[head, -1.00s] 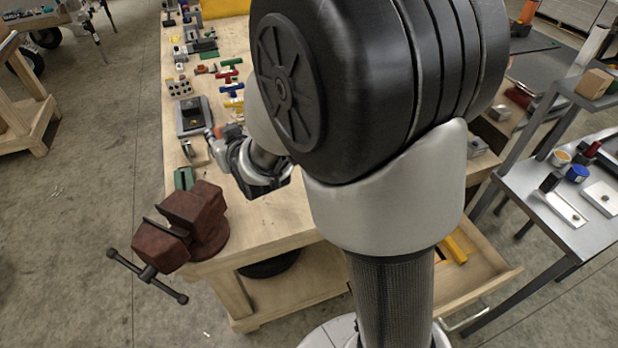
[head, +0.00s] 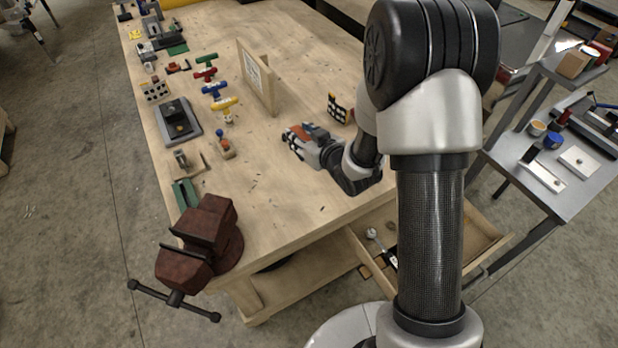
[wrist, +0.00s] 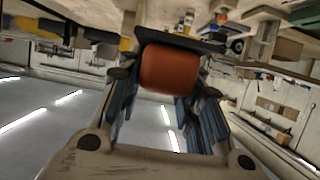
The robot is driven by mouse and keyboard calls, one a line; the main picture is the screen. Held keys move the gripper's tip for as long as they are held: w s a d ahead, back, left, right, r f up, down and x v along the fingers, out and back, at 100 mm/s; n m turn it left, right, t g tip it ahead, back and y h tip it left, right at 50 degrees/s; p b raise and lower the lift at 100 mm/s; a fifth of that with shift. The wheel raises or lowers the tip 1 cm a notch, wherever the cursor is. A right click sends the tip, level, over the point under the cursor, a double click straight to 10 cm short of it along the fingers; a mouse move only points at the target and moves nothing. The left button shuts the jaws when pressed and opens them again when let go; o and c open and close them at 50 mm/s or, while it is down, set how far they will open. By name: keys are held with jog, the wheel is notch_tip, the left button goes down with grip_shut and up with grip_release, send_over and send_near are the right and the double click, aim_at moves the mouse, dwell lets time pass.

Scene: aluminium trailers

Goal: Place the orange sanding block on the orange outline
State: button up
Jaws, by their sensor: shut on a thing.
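The orange sanding block (wrist: 170,70) shows in the wrist view as a rounded orange-red piece between the fingers of my gripper (wrist: 160,85). The gripper is shut on it. In the head view my gripper (head: 295,140) is over the bare middle of the workbench (head: 285,210), pointing left, with a bit of orange at its tip. I cannot tell the height of the block above the bench top. I cannot make out the orange outline in either view.
An upright wooden panel (head: 257,78) stands behind the gripper, and a small checkered board (head: 340,108) is to its right. Coloured T-handles (head: 214,89) and other tools line the left side. A red vise (head: 205,240) sits at the front corner. An open drawer (head: 450,255) juts out.

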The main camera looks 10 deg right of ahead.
aim_at(303, 187)
notch_tip(303, 187, down, 19)
jog(key=b, duration=0.3)
jog(key=shift+r+b, duration=0.15)
jog(key=shift+b, duration=0.25)
jog(key=shift+f+b, duration=0.2)
jog(key=shift+b, duration=0.1)
jog(key=o, duration=1.1)
jog(key=shift+r, duration=0.15)
